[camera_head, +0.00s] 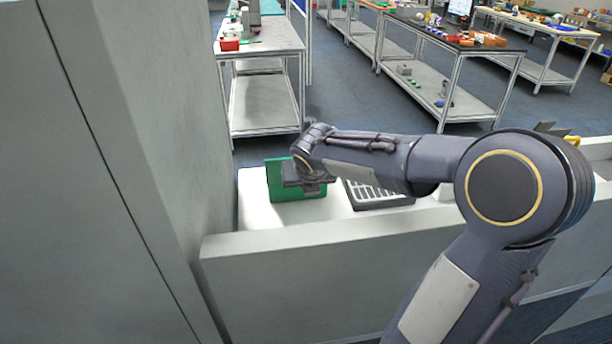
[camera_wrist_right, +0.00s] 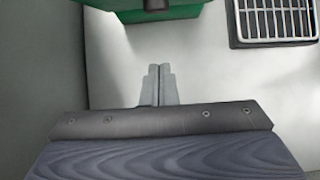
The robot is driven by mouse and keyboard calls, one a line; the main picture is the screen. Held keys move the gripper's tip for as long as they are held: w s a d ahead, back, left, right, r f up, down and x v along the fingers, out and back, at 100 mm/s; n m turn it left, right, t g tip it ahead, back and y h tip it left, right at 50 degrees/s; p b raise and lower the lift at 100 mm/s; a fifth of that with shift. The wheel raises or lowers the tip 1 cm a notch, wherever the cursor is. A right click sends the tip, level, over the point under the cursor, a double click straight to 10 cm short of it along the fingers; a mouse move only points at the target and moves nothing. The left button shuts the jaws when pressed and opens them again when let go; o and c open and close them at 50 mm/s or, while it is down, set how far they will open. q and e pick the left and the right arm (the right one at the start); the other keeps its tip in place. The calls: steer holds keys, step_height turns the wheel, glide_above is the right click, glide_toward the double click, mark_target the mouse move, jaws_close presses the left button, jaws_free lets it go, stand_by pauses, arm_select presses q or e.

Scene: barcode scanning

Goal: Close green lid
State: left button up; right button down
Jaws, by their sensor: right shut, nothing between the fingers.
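A green box with its green lid (camera_head: 276,178) is on the white work surface, partly hidden behind my right gripper in the head view. A green panel stands up at its left side; I cannot tell how far the lid is open. In the right wrist view the green box (camera_wrist_right: 110,4) is cut off by the top edge, with a dark part (camera_wrist_right: 157,5) on its near side. My right gripper (camera_wrist_right: 160,68) is shut and empty, its fingertips pointing toward the box with a gap between in the picture. It also shows in the head view (camera_head: 313,191). My left gripper is out of view.
A dark tray with a white grid (camera_wrist_right: 275,20) lies right of the box; it also shows in the head view (camera_head: 375,193). A low grey wall (camera_head: 300,245) runs in front of the surface, and a tall grey panel (camera_head: 170,100) stands at left. Bare white surface lies around the fingertips.

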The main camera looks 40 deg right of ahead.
steer(key=shift+w+d+f+p, duration=0.2)
steer(key=shift+w+d, duration=0.25)
steer(key=shift+w, duration=0.35)
steer(key=shift+w+d+f+p, duration=0.15)
steer(key=shift+w+d+p, duration=0.25)
steer(key=shift+w, duration=0.35)
steer(key=shift+w+d+f+p, duration=0.2)
steer(key=shift+w+d, duration=0.3)
steer(key=shift+w, duration=0.3)
steer(key=shift+r, duration=0.1)
